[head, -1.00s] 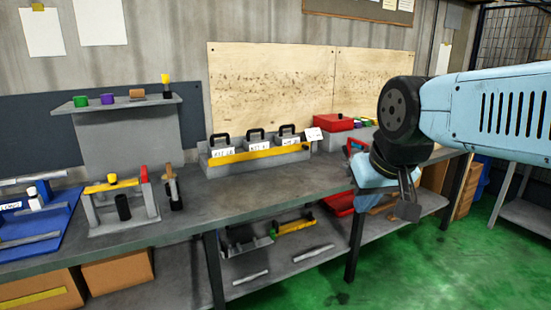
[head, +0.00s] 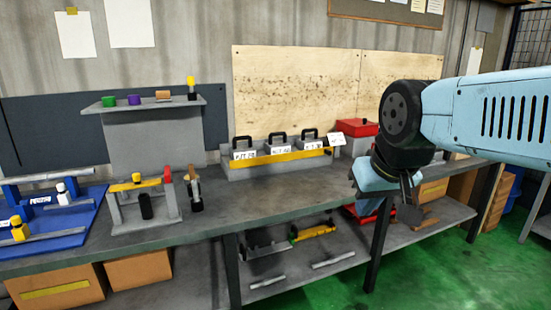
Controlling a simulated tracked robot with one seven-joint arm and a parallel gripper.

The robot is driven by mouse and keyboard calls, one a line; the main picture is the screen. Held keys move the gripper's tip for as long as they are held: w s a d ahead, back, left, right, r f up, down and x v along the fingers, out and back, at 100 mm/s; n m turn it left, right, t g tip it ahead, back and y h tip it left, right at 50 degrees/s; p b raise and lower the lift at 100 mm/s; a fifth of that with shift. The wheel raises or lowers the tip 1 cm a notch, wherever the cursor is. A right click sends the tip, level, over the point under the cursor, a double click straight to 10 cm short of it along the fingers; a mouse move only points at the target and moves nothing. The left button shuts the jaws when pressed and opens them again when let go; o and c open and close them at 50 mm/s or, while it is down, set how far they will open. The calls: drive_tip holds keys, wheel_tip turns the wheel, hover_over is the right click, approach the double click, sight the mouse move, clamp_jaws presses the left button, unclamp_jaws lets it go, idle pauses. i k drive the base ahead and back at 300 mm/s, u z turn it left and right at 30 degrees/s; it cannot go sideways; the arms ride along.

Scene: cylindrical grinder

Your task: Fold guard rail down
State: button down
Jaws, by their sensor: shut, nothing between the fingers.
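A yellow rail (head: 285,158) runs along the front of a grey rack (head: 240,172) on the workbench. It stands upright across several labelled kit boxes with black handles, such as the left one (head: 243,150). A white tag (head: 337,140) is at its right end. My gripper (head: 410,212) hangs at the right, in front of the bench edge in the picture, pointing down. It is shut and empty, well to the right of the rail and apart from it.
A grey fixture (head: 118,212) with a yellow bar and red post stands on the bench at left, beside a blue tray (head: 60,220). A red box (head: 357,128) sits right of the rack. The bench top (head: 255,198) before the rack is clear.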

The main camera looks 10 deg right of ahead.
sight(261, 160)
drive_tip(key=i, duration=0.7)
drive_tip(key=z, duration=0.2)
drive_tip(key=k, duration=0.85)
drive_tip(key=u, duration=0.2)
drive_tip(key=i, duration=1.2)
drive_tip(key=z, duration=0.15)
